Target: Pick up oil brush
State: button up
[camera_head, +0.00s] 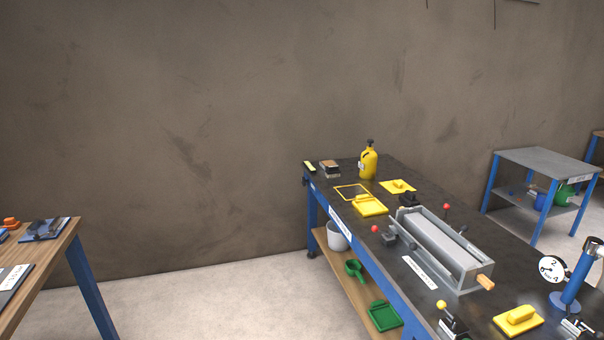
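No item can be told for certain as the oil brush at this size. A small block with a brown top and pale sides (330,168) lies at the far end of the dark-topped workbench (405,270). A yellow bottle with a dark top (368,162) stands upright to its right. A small yellow and dark item (309,167) lies to its left, near the bench corner. My gripper is not in view.
A grey trough-like machine (445,250) with red knobs stands mid-bench, among yellow-handled pads (518,320). A wooden table (45,258) stands left. Floor between (210,310) is clear.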

aim_at(332, 171)
jog(key=u, duration=0.3)
jog(key=i, duration=0.8)
jog(key=u, duration=0.35)
jog(key=i, duration=2.95)
jog(key=z, duration=0.1)
